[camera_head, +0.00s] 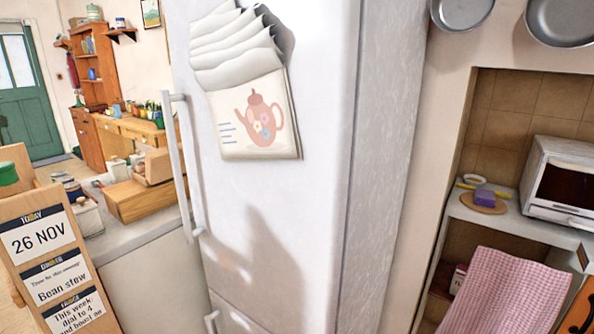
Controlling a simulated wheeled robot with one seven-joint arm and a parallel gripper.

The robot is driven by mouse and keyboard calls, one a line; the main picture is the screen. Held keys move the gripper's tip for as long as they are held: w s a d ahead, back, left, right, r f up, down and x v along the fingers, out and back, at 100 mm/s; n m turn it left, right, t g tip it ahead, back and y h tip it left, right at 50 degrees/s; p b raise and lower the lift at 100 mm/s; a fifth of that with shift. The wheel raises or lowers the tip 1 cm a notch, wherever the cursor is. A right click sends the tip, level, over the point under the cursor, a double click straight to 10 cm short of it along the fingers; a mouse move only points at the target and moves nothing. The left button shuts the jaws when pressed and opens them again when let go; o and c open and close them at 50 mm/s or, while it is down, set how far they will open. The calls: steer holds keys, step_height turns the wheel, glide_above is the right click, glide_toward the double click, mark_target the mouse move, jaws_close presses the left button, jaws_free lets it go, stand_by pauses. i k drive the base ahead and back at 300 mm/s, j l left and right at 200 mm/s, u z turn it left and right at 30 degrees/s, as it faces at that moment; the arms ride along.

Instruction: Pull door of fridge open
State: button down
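The white fridge (385,170) stands in the middle of the view, tilted in the picture. Its large upper door (270,215) faces me and looks shut. A long, pale upright handle (176,165) runs along the door's left edge. The top of a lower handle (212,320) shows at the bottom edge of the picture, below the seam of the upper door. A paper holder with a teapot picture (258,125) hangs on the upper door. A dark shadow falls on the door below it. My gripper is not in view.
A wooden menu board (45,240) stands at the lower left. A counter (140,235) with a wooden box (140,200) lies left of the fridge, close to the handle. On the right are a microwave (562,180) on a shelf and a pink checked cloth (510,290).

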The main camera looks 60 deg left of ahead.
mark_target(270, 221)
steer(key=u, duration=2.6)
steer(key=i+l+u, duration=0.45)
steer(key=k+j, duration=0.05)
steer(key=j, duration=0.05)
